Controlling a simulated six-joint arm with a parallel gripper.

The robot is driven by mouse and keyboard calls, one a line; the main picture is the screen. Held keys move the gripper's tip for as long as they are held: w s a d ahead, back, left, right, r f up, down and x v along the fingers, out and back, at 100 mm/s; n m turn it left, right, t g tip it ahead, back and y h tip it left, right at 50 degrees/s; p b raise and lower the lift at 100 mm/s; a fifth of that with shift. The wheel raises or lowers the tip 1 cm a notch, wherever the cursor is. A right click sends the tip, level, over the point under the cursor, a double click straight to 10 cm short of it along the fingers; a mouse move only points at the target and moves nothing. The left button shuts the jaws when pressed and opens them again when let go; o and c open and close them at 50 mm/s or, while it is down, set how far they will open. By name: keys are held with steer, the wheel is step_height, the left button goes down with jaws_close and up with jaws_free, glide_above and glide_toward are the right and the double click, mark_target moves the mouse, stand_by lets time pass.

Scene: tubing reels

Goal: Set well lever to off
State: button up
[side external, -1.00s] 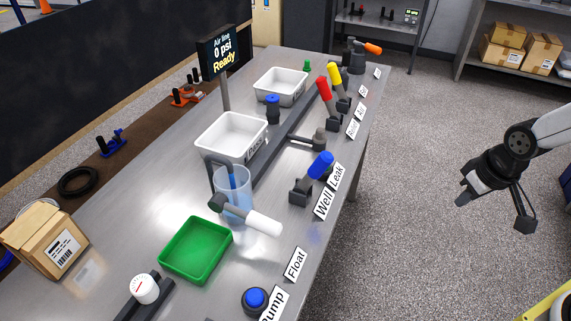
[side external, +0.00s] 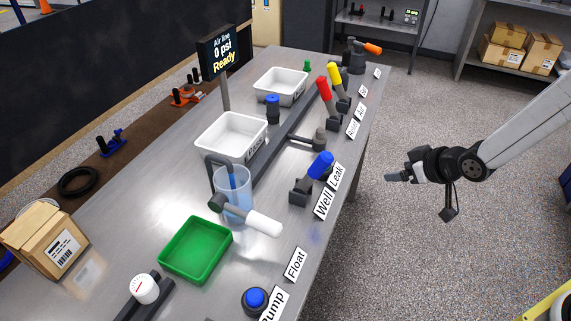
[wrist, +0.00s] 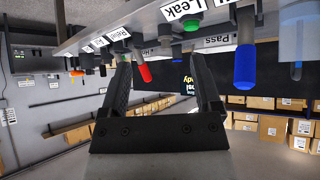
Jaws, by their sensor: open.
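The well lever (side external: 320,165) has a blue handle on a dark base, tilted up toward the right, behind the Well label (side external: 323,203) near the bench's right edge. In the wrist view its blue handle (wrist: 245,68) appears to hang down right of my fingers, as that view is upside down. My gripper (side external: 391,178) is in the air off the bench's right side, apart from the lever and touching nothing. In the wrist view my gripper (wrist: 162,80) shows its two dark fingers spread, with nothing between them.
The Leak label (side external: 337,176) is beside the Well label. Red (side external: 324,88) and yellow (side external: 334,74) levers stand farther back. A white-handled float lever (side external: 262,223), clear cup (side external: 234,190) and green tray (side external: 195,248) are toward the front. Open floor lies right of the bench.

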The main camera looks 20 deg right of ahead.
steer(key=w+a+n+t+y, duration=0.2)
steer(key=w+a+t+y, duration=0.1)
steer(key=w+a, duration=0.15)
steer(key=n+t+y, duration=0.1)
steer(key=t+y, duration=0.2)
steer(key=y, duration=0.3)
glide_toward(312, 175)
steer(key=shift+w+r, duration=1.5)
steer(key=shift+r, duration=0.25)
steer(key=shift+w+a, duration=0.1)
steer(key=shift+x, duration=3.8)
steer(key=shift+f, duration=0.15)
jaws_close()
